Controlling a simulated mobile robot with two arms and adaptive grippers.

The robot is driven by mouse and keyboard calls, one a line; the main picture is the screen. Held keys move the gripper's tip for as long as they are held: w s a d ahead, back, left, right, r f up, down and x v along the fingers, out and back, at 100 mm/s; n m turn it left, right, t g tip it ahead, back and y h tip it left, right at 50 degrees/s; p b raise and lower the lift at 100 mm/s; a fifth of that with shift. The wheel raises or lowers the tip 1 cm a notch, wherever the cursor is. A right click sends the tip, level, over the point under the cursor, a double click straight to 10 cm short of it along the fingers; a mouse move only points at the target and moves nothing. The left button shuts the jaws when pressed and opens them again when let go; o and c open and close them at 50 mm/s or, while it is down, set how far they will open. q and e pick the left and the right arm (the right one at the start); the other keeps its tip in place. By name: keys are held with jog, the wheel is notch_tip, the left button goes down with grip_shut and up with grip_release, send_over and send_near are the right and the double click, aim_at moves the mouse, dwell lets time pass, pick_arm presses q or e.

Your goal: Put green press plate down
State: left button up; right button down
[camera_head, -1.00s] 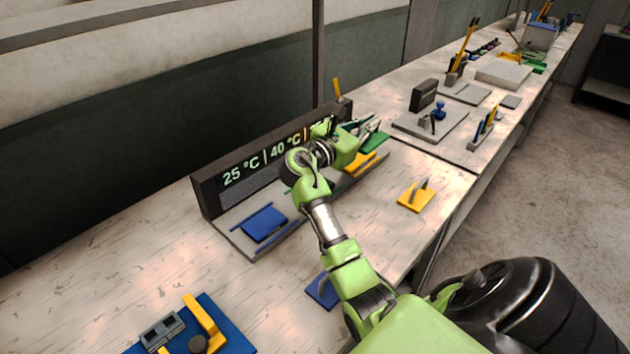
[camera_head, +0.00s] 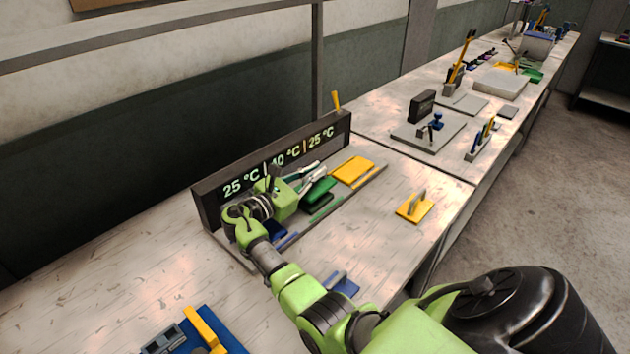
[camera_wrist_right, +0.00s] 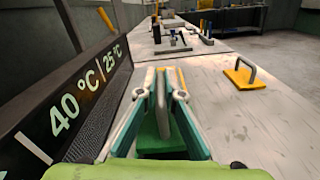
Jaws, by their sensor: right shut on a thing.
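The green press plate (camera_head: 319,192) is held by my right gripper (camera_head: 312,177), over or on the middle bay of the heated station, below the "40 °C" sign. I cannot tell whether it touches the bay surface. In the right wrist view my right gripper (camera_wrist_right: 166,82) is shut on the plate's upright handle, with the green plate (camera_wrist_right: 158,140) below the fingers. The station's display board (camera_head: 215,188) reads 25, 40 and 25 °C. My left gripper is not in view.
A yellow plate (camera_head: 353,169) lies in the right bay. A blue plate (camera_head: 274,230) in the left bay is partly hidden by my arm. A yellow handled plate (camera_head: 414,209) and a blue one (camera_head: 343,286) lie in front. The bench (camera_head: 385,245) is clear between them.

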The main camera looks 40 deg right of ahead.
aim_at(314, 185)
jog(key=shift+d+f, duration=0.1)
jog(key=shift+f, duration=1.3)
jog(key=shift+f, duration=0.1)
jog(key=c, duration=2.2)
grip_release()
jog(key=shift+o, duration=0.2)
jog(key=shift+a, duration=0.2)
jog(key=a+b, duration=0.1)
jog(key=a, duration=0.2)
jog(key=a+b, duration=0.1)
jog(key=a, duration=0.3)
jog(key=s+a+b, duration=0.1)
jog(key=a, duration=0.2)
jog(key=shift+a, duration=0.25)
jog(key=shift+s+a, duration=0.1)
jog(key=shift+a, duration=0.55)
